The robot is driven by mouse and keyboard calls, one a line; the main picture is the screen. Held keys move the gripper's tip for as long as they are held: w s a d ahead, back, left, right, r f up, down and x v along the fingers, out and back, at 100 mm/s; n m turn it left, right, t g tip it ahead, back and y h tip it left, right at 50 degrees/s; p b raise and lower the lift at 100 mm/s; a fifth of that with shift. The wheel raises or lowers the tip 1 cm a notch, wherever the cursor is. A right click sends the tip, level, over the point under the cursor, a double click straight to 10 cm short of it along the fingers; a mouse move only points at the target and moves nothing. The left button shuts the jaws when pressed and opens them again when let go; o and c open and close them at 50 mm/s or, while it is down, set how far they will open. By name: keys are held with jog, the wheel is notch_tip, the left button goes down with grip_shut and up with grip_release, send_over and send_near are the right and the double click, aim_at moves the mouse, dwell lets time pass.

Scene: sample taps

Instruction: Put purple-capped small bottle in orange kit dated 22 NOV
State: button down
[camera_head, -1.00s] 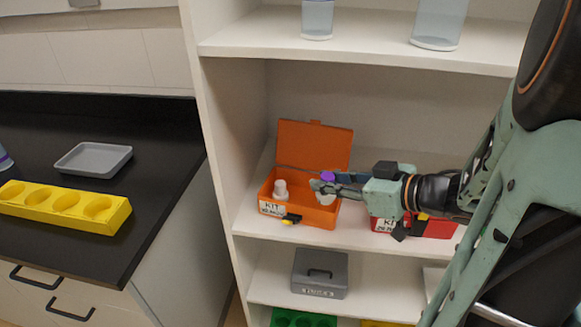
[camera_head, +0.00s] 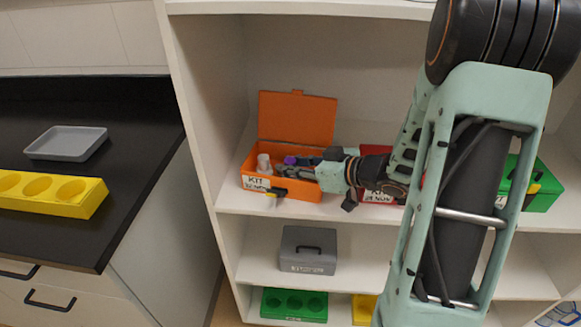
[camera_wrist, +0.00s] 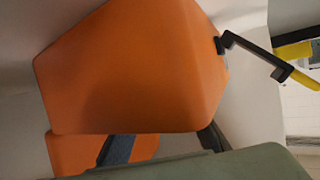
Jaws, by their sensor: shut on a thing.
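The orange kit (camera_head: 297,118) stands open on the middle shelf in the head view, its lid tipped back. Its front label (camera_head: 256,184) reads KIT with a date ending in NOV; the day is too small to be sure of. My gripper (camera_head: 286,169) is at the kit's opening, shut on the purple-capped small bottle (camera_head: 290,160). Only the purple cap shows; the body is hidden, and I cannot tell whether it touches the kit's floor. In the wrist view, the kit's orange surface (camera_wrist: 135,70) fills much of the picture, with my dark fingers (camera_wrist: 163,146) below it.
A white bottle (camera_head: 264,163) stands inside the orange kit at left. A red kit (camera_head: 380,197), partly behind my arm, is close on the right, and a green kit (camera_head: 540,188) is farther right. A grey box (camera_head: 308,250) is on the shelf below. The shelf's upright bounds the left.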

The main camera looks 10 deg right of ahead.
jog(key=shift+r, duration=0.1)
jog(key=c, duration=2.2)
grip_release()
jog(key=shift+f, duration=0.2)
jog(key=o, duration=0.5)
jog(key=shift+c, duration=0.2)
jog(key=shift+r, duration=0.3)
jog(key=p+v, duration=0.2)
jog(key=v, duration=1)
jog(key=shift+s+a, duration=0.1)
